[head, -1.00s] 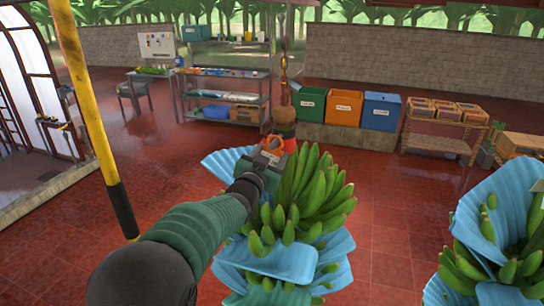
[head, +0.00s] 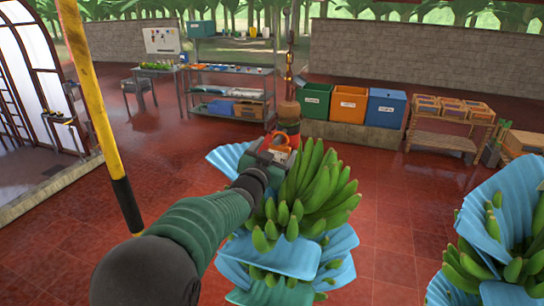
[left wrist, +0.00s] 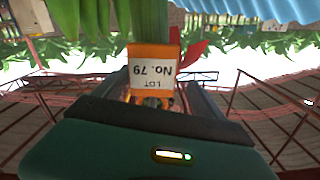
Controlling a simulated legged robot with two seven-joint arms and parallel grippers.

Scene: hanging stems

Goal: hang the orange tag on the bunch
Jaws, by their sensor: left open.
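The orange tag (head: 284,144) is at the top of the near green banana bunch (head: 312,195), by its stem (head: 289,108). My left gripper (head: 274,151) reaches in from the left beside the stem top. It is open, with its fingers on either side of the tag. Whether the tag's loop goes round the stem is hidden. A red piece (left wrist: 194,50) shows beside the tag. My right gripper is not in view.
Blue wrapping (head: 285,255) surrounds the near bunch. A second wrapped bunch (head: 500,245) hangs at the right. A yellow and black pole (head: 100,125) stands at the left. Green, orange and blue bins (head: 349,104) and a shelf (head: 236,90) are behind. Red floor lies open between.

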